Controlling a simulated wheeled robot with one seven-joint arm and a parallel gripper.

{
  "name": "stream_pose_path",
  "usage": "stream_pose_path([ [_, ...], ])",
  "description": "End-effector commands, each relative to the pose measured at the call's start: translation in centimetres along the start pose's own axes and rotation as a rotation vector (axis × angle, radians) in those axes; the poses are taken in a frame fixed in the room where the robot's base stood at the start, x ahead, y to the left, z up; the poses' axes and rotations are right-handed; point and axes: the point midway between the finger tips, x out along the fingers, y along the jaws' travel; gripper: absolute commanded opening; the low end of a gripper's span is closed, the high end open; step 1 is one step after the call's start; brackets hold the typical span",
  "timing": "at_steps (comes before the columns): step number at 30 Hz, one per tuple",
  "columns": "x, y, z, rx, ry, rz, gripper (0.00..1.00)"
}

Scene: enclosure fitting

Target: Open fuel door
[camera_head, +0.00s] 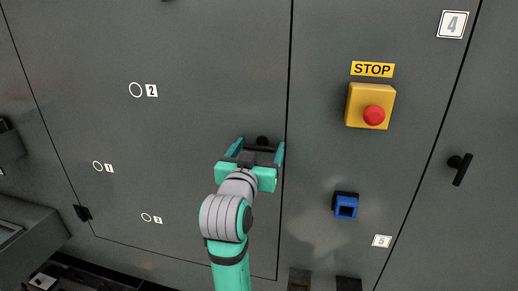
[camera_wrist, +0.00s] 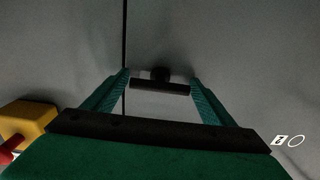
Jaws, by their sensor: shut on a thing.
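The large grey door (camera_head: 190,60) carries labels 1, 2 and 3 and looks flush with the panel on its right along a dark vertical seam. A black T-shaped handle (camera_head: 262,140) sits near the door's right edge, beside that seam. My teal gripper (camera_head: 260,146) is at the handle, one finger on each side. In the wrist view, the handle's bar (camera_wrist: 160,85) spans between the fingertips of my gripper (camera_wrist: 159,79), which is shut on its ends. My gripper's body hides part of the handle in the head view.
Right of the seam are a yellow box with a red stop button (camera_head: 374,115) and a blue square fitting (camera_head: 346,206). Another black handle (camera_head: 460,168) is farther right. A black hinge (camera_head: 82,212) shows at lower left, near a grey box (camera_head: 30,235).

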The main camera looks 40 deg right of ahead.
Motion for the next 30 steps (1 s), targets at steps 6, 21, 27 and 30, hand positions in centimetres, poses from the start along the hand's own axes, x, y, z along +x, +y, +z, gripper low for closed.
stream_pose_path([
  [6,-0.04,-0.10,0.05,0.079,-0.001,-0.002,0.56],
  [21,-0.05,-0.18,0.04,0.478,-0.002,-0.003,0.56],
  [27,-0.03,-0.15,0.06,0.618,-0.002,-0.002,0.56],
  [30,-0.02,-0.11,0.08,0.673,-0.003,-0.001,0.56],
])
